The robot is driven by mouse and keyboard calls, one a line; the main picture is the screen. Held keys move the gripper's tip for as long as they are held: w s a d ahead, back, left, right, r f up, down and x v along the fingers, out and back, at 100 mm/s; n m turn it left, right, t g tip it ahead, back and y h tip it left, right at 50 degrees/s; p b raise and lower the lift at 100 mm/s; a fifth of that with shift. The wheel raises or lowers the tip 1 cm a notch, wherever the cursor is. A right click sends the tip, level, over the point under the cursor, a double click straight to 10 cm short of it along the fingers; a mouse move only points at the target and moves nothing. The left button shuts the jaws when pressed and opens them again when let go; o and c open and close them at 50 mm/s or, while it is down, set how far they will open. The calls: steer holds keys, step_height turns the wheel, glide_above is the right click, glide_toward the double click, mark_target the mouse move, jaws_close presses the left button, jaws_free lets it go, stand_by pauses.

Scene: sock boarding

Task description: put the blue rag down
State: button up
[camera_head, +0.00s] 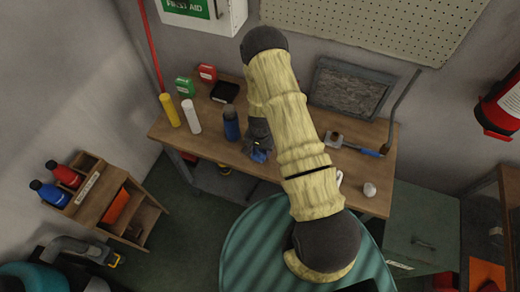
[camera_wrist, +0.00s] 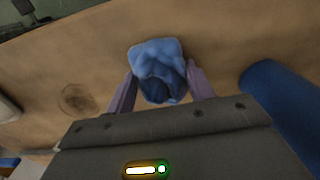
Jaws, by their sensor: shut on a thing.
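The blue rag (camera_wrist: 157,62) is a crumpled bundle between the two fingers of my gripper (camera_wrist: 160,88) in the wrist view. My gripper is shut on it, with a finger against each side. In the head view the rag (camera_head: 260,156) shows as a small blue patch just below my gripper (camera_head: 258,147), over the wooden workbench (camera_head: 350,185). My arm hides part of the bench. I cannot tell whether the rag touches the bench top.
A dark blue bottle (camera_head: 231,124) stands close to the left of my gripper. White (camera_head: 192,117) and yellow (camera_head: 170,110) bottles stand farther left. A hammer-like tool (camera_head: 355,146) and a pale round object (camera_head: 369,190) lie to the right. The bench's front left is clear.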

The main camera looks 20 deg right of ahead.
steer(key=shift+f, duration=0.2)
steer(key=o, duration=0.9)
steer(key=shift+o, duration=0.2)
steer(key=shift+r, duration=0.1)
step_height(320, 180, up, 12)
steer(key=b, duration=0.3)
steer(key=shift+r, duration=0.15)
steer(key=s+r+n+t, duration=0.1)
steer(key=s+r+n, duration=0.2)
steer(key=s+r, duration=0.4)
steer(key=s+r+n+t, duration=0.1)
steer(key=s+r+n, duration=0.3)
steer(key=r, duration=0.9)
steer(key=s, duration=0.3)
steer(key=shift+s+r+t, duration=0.15)
steer(key=shift+s+t, duration=0.05)
steer(key=shift+t, duration=0.1)
